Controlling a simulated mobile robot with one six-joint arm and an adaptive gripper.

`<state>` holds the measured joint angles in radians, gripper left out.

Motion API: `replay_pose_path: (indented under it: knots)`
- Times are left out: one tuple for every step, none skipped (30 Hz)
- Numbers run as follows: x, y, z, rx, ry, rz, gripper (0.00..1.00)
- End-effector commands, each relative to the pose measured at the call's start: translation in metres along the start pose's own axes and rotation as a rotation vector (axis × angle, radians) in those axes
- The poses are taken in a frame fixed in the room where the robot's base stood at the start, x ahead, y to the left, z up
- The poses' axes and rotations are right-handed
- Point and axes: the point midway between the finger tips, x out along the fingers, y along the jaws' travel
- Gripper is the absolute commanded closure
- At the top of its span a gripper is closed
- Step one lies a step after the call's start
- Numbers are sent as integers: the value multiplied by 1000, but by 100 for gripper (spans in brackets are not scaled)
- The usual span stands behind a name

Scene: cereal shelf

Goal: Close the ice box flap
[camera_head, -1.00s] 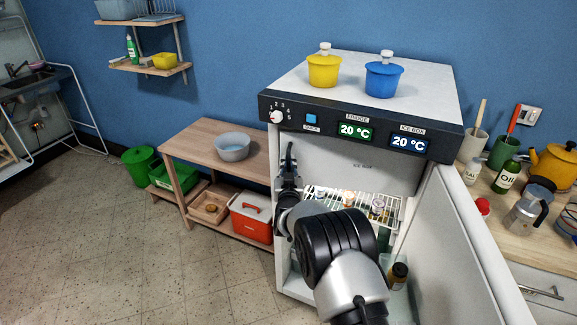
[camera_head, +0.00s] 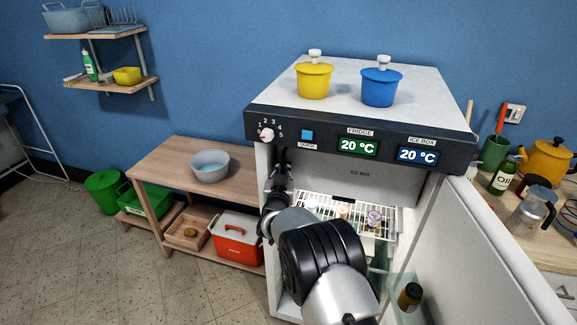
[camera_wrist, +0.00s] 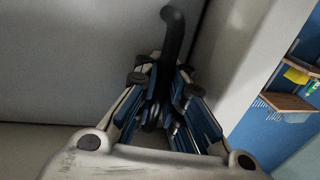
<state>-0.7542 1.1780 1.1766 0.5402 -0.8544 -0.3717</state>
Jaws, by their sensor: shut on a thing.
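The ice box flap (camera_head: 385,185) is a pale panel marked ICE BOX, under the fridge's dark control panel (camera_head: 420,157). It looks near upright; I cannot tell whether it sits flush. My gripper (camera_head: 281,165) is at the flap's left end, beside the fridge's left wall. In the wrist view my gripper (camera_wrist: 158,105) is shut on a dark, hooked handle (camera_wrist: 173,30), which stands in front of a plain grey surface (camera_wrist: 80,55). My arm hides the flap's lower left part.
The fridge door (camera_head: 470,240) stands wide open at the right. A wire shelf (camera_head: 390,222) with small tubs lies below the flap, and a dark bottle (camera_head: 410,296) stands lower. Yellow (camera_head: 314,80) and blue (camera_head: 381,86) pots stand on top. A low wooden table (camera_head: 160,162) is at left.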

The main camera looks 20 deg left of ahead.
Motion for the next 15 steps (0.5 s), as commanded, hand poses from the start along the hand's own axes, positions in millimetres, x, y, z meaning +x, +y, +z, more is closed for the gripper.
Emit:
replay_pose_path:
  knots:
    - [1,2,-4,3,7,5,100]
    - [1,3,-4,3,8,5,100]
    - [2,3,-4,4,8,5,92]
    - [2,3,-4,4,8,5,90]
    - [2,3,-4,4,8,5,88]
    - [2,3,-4,3,8,5,85]
    - [2,3,-4,3,8,5,83]
    - [2,3,-4,3,8,5,83]
    - [1,3,-4,3,8,5,83]
    - [1,2,-4,3,7,5,83]
    - [1,2,-4,3,7,5,83]
    - [1,2,-4,3,7,4,83]
    - [1,2,-4,3,7,4,83]
    - [1,2,-4,3,7,4,83]
    - [1,2,-3,3,7,4,83]
